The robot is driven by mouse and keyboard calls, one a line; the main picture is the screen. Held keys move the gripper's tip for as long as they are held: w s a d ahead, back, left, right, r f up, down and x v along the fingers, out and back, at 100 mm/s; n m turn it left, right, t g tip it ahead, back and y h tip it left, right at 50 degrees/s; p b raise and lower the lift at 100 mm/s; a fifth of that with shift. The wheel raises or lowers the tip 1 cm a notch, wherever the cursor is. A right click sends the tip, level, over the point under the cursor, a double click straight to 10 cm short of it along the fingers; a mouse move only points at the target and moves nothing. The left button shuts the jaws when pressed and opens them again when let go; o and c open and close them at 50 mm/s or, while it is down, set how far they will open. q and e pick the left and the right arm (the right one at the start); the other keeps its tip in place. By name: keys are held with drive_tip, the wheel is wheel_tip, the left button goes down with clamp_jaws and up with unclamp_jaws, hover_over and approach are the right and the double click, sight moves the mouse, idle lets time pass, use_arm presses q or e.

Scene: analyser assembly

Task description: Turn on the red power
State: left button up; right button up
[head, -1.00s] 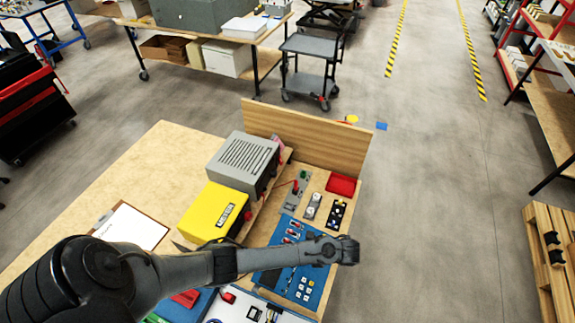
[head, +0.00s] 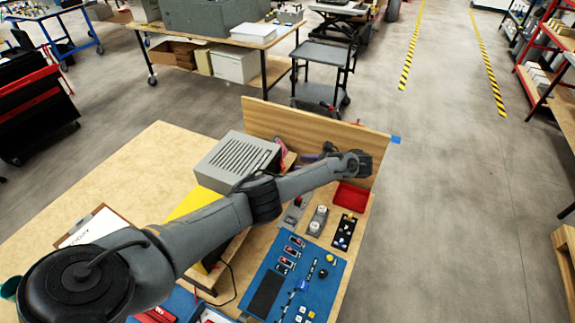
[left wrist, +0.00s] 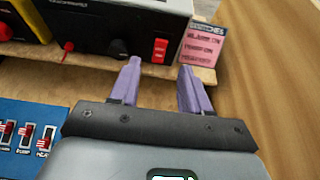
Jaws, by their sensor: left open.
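The red power switch (left wrist: 159,51) shows in the left wrist view, on the dark front face of a grey vented box (head: 238,158). It is a red rocker with white marks; I cannot tell its position. My left gripper (left wrist: 160,66) has two purple fingers, spread open and empty. Their tips point towards the box's front, one on each side of the switch in the picture; contact cannot be told. In the head view the switch is hidden, and the left gripper (head: 314,157) shows only partly behind my wrist. My right gripper is not in view.
A pink note (left wrist: 202,46) stands right of the box, near a wooden backboard (head: 290,130). A yellow box (head: 192,203) is beside the grey one. In front lie a blue switch panel (head: 325,285), knobs (head: 317,220) and a red tray (head: 351,196).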

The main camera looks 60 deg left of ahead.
sight(282, 164)
use_arm(q)
drive_tip(key=b+x, duration=0.1)
drive_tip(key=x, duration=0.4)
drive_tip(key=shift+s+a+f, duration=0.1)
drive_tip(key=shift+s+a, duration=0.05)
drive_tip(key=shift+a, duration=0.05)
drive_tip(key=shift+x, duration=0.9)
drive_tip(key=shift+c, duration=0.2)
